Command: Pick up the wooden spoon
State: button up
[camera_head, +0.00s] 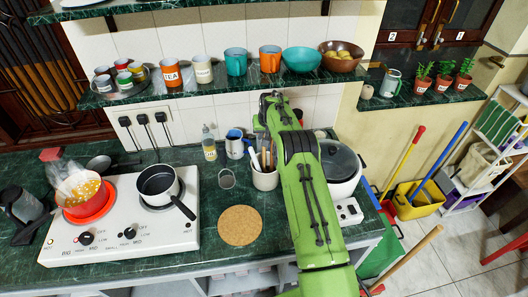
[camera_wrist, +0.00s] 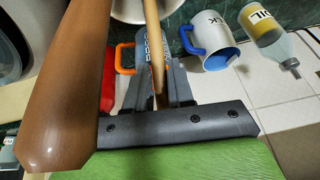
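The white utensil holder (camera_head: 265,178) stands on the counter with several utensils upright in it. Its rim also shows at the top of the wrist view (camera_wrist: 145,10). In the wrist view a thin wooden handle (camera_wrist: 153,35) runs down from the holder in front of my gripper (camera_wrist: 165,82). A broad brown wooden piece (camera_wrist: 62,90) fills the left side, close to the camera. I cannot tell which of these belongs to the wooden spoon. In the head view my arm hides the gripper. The finger gap is not clear, and no firm grasp is visible.
A mug with a blue handle (camera_wrist: 212,45) and an oil bottle (camera_wrist: 262,25) stand beside the holder. A white cooker (camera_head: 342,170) stands right of my arm. A shelf (camera_head: 225,85) with cups and bowls hangs above. A cork mat (camera_head: 240,225) lies on the front counter.

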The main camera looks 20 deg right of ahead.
grip_shut()
jog(key=shift+r, duration=0.1)
